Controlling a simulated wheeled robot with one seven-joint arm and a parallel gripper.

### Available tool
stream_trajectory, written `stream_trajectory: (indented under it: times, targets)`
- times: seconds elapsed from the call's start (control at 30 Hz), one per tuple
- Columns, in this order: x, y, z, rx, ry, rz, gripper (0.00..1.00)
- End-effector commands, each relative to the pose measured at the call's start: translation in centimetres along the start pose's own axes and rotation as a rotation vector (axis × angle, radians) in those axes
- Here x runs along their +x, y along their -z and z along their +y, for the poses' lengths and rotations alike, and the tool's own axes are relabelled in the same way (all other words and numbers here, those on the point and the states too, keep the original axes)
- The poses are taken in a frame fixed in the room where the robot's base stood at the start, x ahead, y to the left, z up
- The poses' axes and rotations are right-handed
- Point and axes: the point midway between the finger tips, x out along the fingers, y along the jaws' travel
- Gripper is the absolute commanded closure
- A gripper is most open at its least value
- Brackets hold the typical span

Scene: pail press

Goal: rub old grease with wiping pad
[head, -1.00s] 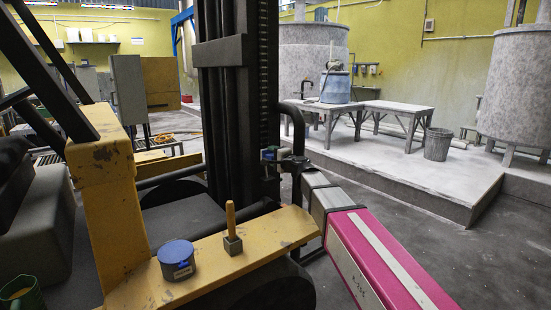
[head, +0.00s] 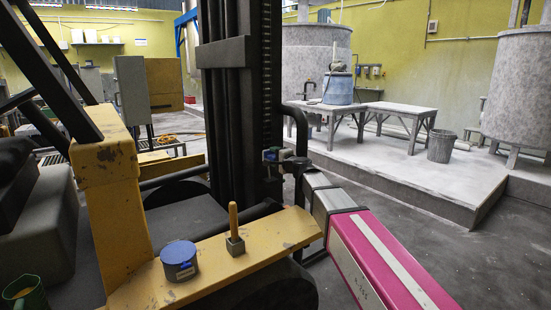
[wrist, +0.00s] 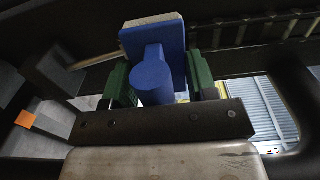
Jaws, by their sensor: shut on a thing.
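The wiping pad (wrist: 172,42) has a blue back, a round blue handle and a pale grey layer along its far edge. My gripper (wrist: 160,80) is shut on its handle between two green fingers in the wrist view. In the head view my gripper (head: 284,157) is small and dark, at the right side of the forklift's black mast (head: 225,90), with a bit of the blue pad (head: 269,156) showing. I cannot tell whether the pad touches the mast. I cannot make out the old grease; the pad's working face is turned away.
A blue-topped tin (head: 180,262) and a wooden-handled tool (head: 234,230) stand on the forklift's yellow ledge (head: 205,255). A green cup (head: 25,293) is at the bottom left. Grey tables (head: 400,110), a bucket (head: 440,146) and tanks stand on a raised platform. The floor at right is clear.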

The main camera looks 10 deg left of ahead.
Motion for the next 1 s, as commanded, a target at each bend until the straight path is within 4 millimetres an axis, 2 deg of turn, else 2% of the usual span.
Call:
stream_trajectory:
  times: [0.83, 1.0]
  targets:
    - [1.4, 0.0, 0.0, 0.000, 0.000, 0.000, 0.67]
    - [1.3, 0.0, -0.7, -0.001, 0.000, 0.000, 0.67]
